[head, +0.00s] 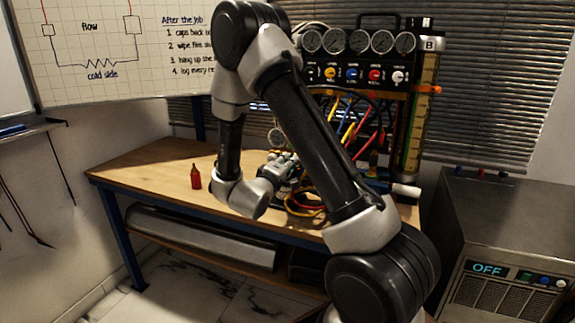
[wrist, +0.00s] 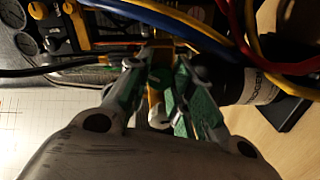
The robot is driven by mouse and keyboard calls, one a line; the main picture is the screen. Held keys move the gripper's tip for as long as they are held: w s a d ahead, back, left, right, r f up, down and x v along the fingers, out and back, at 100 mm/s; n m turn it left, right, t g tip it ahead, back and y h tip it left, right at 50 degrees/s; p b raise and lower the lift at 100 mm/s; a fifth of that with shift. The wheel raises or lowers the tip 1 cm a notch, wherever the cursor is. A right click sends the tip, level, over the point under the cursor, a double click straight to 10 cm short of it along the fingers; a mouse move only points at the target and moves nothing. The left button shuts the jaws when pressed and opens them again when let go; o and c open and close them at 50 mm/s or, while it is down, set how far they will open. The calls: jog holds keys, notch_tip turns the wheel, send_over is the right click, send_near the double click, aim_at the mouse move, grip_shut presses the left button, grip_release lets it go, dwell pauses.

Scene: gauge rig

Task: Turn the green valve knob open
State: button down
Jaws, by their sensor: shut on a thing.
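The green valve knob (wrist: 161,77) shows as a small, dark green shape between my fingers in the wrist view, partly hidden by them. My gripper (wrist: 163,82) is shut on it, with one finger on each side. A brass-coloured piece with a pale end (wrist: 156,108) also lies between the fingers. In the head view my gripper (head: 284,162) is low over the bench, beside the hoses. The knob cannot be made out there, and how far it is turned cannot be told.
A black gauge panel (head: 360,58) with coloured knobs stands behind my arm. Yellow, blue and red hoses (head: 352,125) hang close to my gripper. A small red bottle (head: 195,178) stands on the wooden bench (head: 145,170), whose left part is mostly clear. A metal unit (head: 510,230) reads OFF at right.

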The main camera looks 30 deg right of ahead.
jog(key=n, duration=0.5)
dwell(0.6)
jog(key=c, duration=1.2)
grip_release()
jog(key=shift+a, duration=0.1)
jog(key=v, duration=1.2)
